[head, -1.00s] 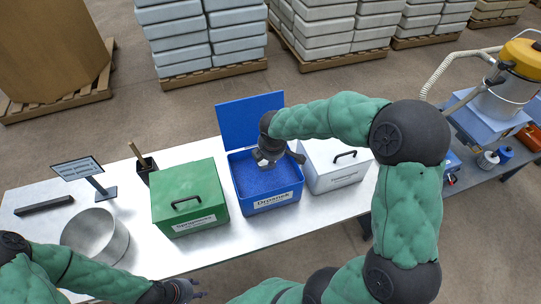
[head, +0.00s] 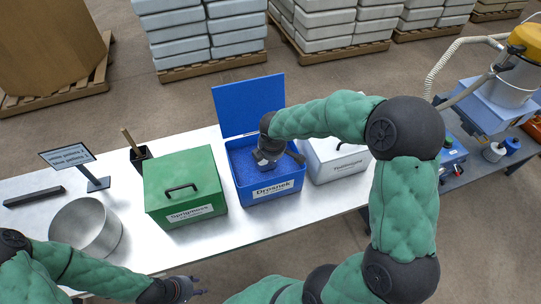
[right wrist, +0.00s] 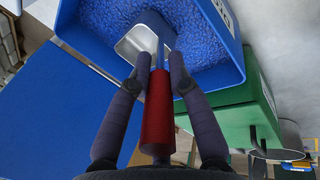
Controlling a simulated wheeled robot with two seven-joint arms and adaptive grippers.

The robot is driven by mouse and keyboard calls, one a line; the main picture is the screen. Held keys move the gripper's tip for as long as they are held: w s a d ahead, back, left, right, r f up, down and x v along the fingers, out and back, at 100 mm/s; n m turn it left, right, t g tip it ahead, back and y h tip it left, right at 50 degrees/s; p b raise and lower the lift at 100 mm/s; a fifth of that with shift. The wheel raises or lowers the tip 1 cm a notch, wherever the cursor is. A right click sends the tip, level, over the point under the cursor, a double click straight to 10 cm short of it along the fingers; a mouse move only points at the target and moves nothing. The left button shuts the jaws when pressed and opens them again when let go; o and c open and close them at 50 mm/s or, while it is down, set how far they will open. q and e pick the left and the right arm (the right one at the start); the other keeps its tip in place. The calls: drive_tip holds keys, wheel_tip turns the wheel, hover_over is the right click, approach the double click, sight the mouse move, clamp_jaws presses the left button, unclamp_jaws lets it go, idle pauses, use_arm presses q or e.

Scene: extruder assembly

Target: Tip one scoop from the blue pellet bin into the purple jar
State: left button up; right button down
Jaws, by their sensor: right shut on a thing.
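The blue pellet bin (head: 278,195) stands on the table with its lid up, holding blue pellets (right wrist: 95,25). My right gripper (head: 268,158) reaches down into it. In the right wrist view my right gripper (right wrist: 160,78) is shut on the red handle of a scoop (right wrist: 157,110). The scoop's metal head (right wrist: 140,38) is at the pellets; how full it is cannot be told. My left gripper (head: 199,287) is empty, with its fingers apart, near the table's front edge. I see no purple jar in either view.
A closed green bin (head: 185,185) stands left of the blue bin, a closed white bin (head: 335,158) right of it. A round metal pot (head: 85,228), a sign (head: 75,160) and a black holder (head: 140,156) are at the left. A yellow-topped machine (head: 515,75) stands right.

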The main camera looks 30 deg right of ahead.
drive_tip(key=shift+f+b, duration=3.1)
drive_tip(key=shift+f, duration=0.85)
drive_tip(key=shift+f+b, duration=0.65)
drive_tip(key=shift+f, duration=0.05)
drive_tip(key=shift+s+f, duration=0.1)
drive_tip(key=shift+f, duration=0.05)
wheel_tip(320, 180, up, 16)
drive_tip(key=p, duration=1.3)
hover_over(271, 169)
drive_tip(key=s+a, duration=0.2)
drive_tip(key=shift+s+a, duration=0.1)
drive_tip(key=shift+s, duration=0.1)
